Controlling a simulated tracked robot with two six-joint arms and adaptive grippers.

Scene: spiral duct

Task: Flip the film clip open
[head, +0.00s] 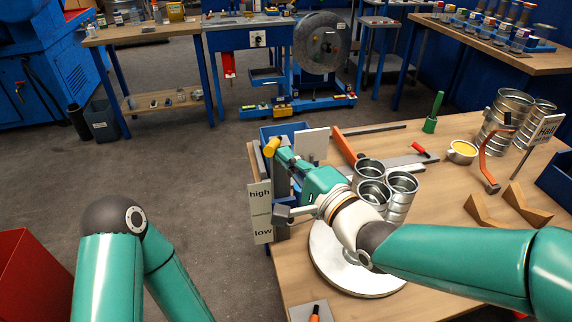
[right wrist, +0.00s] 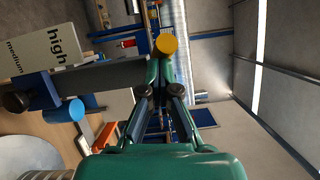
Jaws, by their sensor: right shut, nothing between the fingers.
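A dark upright stand with a white label plate (head: 260,208) reading "high" and "low" is at the left edge of the wooden table. A yellow round knob (head: 271,147) is at its top; in the right wrist view the yellow knob (right wrist: 166,44) is at the end of a dark grey bar (right wrist: 100,76). I cannot tell which part is the film clip. My right gripper (head: 286,158) is shut and empty, its tips close by the knob; I cannot tell whether they touch. Its fingers also show in the right wrist view (right wrist: 158,80). My left arm is at lower left, its gripper out of view.
Metal duct pieces (head: 402,190) stand on the table right of my right gripper, by a white round plate (head: 328,262). A blue cylinder (right wrist: 64,111) is below the bar.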

